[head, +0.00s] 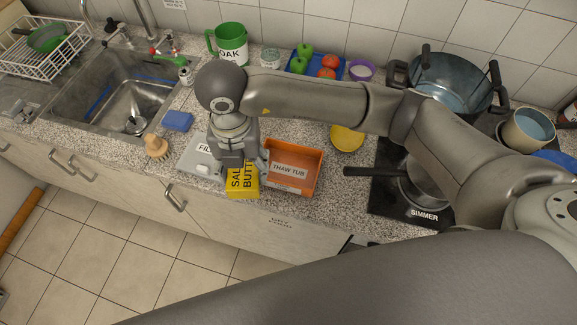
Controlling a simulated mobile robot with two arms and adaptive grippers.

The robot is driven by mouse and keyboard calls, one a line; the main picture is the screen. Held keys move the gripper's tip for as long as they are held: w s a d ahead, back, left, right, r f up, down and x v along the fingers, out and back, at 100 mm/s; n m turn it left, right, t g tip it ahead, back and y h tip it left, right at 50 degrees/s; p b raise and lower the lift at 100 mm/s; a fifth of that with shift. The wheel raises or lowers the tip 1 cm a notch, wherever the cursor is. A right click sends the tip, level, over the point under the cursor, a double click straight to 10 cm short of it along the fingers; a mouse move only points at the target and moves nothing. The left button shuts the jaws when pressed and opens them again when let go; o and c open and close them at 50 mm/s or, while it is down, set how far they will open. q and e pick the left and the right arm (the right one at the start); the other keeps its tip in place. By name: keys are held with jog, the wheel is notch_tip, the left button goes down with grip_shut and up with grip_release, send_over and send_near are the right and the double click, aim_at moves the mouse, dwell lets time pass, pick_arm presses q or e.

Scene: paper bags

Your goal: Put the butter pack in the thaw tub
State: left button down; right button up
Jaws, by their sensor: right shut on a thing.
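The butter pack (243,187) is a yellow block with dark lettering, partly covered by the hand above it. My right gripper (240,168) points down and is shut on the butter pack. The pack is just left of the thaw tub (308,153), an orange open box labelled THAW TUB near the counter's front edge. I cannot tell whether the pack touches the counter or the tub. The inside of the tub that shows looks empty. My left gripper is not in view.
A grey labelled box (198,158) is left of the pack. A yellow bowl (346,138) is behind right of the tub. A dark-handled pan (425,180) is on the hob. A blue sponge (177,121) and wooden brush (156,146) lie near the sink (75,118).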

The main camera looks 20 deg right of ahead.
jog(key=m, duration=0.1)
jog(key=a+m, duration=0.1)
jog(key=m, duration=0.1)
jog(key=shift+a+r, duration=0.15)
jog(key=shift+r, duration=0.05)
jog(key=shift+f, duration=0.1)
jog(key=b, duration=0.2)
send_near(289, 170)
jog(key=s+a+r, duration=0.2)
jog(key=a+r, duration=0.1)
jog(key=a, duration=0.1)
jog(key=d+f+b, duration=0.1)
jog(key=f, duration=0.1)
jog(key=w+d+f+b, duration=0.1)
jog(key=f, duration=0.1)
jog(key=shift+w+d+b, duration=0.15)
jog(key=shift+b, duration=0.15)
jog(key=f+b, duration=0.1)
jog(key=d+f+b, duration=0.1)
jog(key=f, duration=0.1)
jog(key=f+b, duration=0.1)
jog(key=f, duration=0.1)
jog(key=shift+w+d, duration=0.2)
jog(key=shift+d, duration=0.15)
jog(key=shift+c, duration=1.3)
jog(key=shift+w, duration=0.1)
jog(key=o, duration=1.5)
